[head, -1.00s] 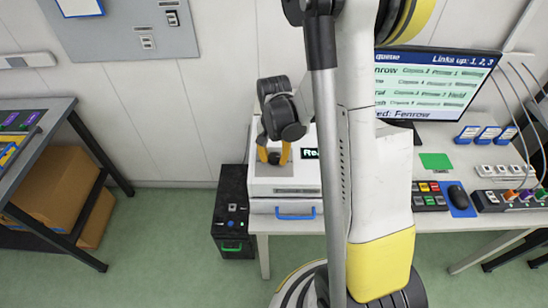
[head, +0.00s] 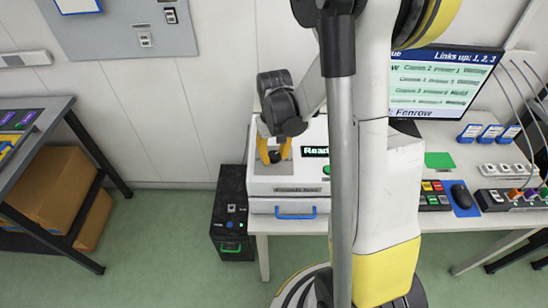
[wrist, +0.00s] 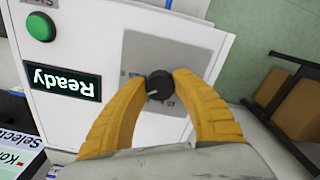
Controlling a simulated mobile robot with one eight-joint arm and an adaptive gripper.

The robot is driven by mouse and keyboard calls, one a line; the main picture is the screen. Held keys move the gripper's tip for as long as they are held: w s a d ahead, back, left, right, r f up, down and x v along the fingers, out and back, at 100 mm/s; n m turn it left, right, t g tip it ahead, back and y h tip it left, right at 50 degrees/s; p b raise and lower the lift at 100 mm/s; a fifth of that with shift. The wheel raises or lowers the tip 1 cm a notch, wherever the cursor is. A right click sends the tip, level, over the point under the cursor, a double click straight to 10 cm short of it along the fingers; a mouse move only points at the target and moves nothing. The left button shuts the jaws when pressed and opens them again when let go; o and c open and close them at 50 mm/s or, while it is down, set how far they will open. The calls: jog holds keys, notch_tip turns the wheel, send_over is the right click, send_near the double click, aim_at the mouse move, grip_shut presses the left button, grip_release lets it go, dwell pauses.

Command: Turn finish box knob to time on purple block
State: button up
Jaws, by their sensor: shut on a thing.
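The finish box is the white box (head: 290,178) on the left end of the desk, with a lit "Ready" display (wrist: 65,82) and a green button (wrist: 39,27). Its dark round knob (wrist: 159,86) sits on a grey panel (wrist: 185,50) with small markings, partly hidden and too small to read. My gripper (wrist: 161,78) has its two yellow fingers closed around the knob; the head view also shows my gripper (head: 273,152) there, over the panel. Small purple pieces (head: 28,117) show on the left table; I cannot tell if one is the purple block.
A monitor (head: 445,90) stands at the back of the desk. A black box (head: 232,210) stands on the floor beside the desk. Cardboard boxes (head: 60,190) sit under the left table.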

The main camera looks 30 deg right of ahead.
aim_at(275, 155)
jog(key=n+b, duration=0.1)
jog(key=n, duration=0.3)
jog(key=shift+n, duration=0.3)
dwell(0.3)
jog(key=o, duration=1.2)
notch_tip(275, 155, up, 12)
